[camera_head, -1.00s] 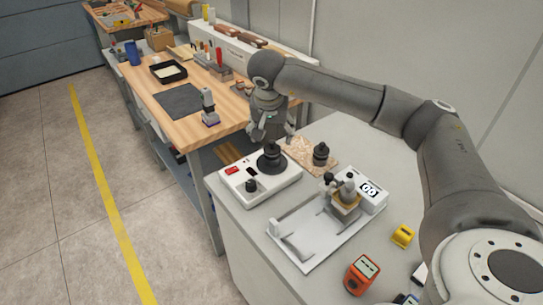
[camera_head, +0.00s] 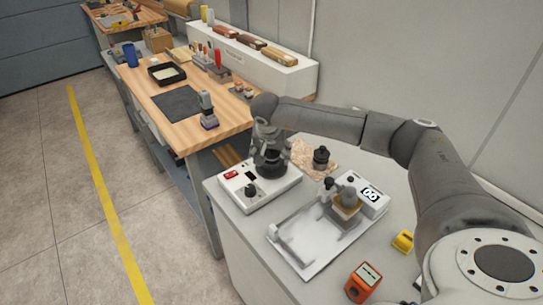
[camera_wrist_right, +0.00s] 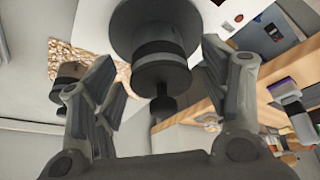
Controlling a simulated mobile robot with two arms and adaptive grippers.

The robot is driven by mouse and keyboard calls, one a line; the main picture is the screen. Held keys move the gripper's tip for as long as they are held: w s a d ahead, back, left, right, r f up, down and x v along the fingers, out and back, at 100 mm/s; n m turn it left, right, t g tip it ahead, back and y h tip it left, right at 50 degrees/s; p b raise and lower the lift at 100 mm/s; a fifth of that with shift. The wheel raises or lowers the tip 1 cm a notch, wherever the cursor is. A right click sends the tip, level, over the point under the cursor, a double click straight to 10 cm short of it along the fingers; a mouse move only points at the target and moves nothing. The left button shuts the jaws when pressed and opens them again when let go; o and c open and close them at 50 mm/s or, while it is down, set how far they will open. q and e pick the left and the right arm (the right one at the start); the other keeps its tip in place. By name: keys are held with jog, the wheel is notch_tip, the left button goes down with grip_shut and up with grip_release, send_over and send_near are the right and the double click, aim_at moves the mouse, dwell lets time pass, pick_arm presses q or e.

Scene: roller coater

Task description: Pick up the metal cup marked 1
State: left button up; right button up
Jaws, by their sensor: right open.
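A dark metal cup (camera_head: 273,169) with a wide round base stands upright on a white machine (camera_head: 288,189). My right gripper (camera_head: 271,156) is over it, fingers pointing down at its top part. In the right wrist view, the cup (camera_wrist_right: 160,62) sits between the open fingers of the right gripper (camera_wrist_right: 158,72), with a gap on both sides. A second dark cup (camera_head: 321,156) stands on a mottled brown board (camera_head: 308,150) just to the right; it also shows in the wrist view (camera_wrist_right: 67,82). No number mark is readable on either cup. My left gripper is not in view.
The white machine has a red switch (camera_head: 231,174) and a dark knob (camera_head: 251,190). A white tray fixture (camera_head: 318,240) with a numbered display box (camera_head: 370,194) stands in front. An orange device (camera_head: 362,282) and a yellow block (camera_head: 403,241) lie nearer. A wooden bench (camera_head: 205,130) is at the left.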

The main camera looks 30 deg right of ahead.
jog(key=shift+x, duration=1.05)
jog(key=c, duration=1.2)
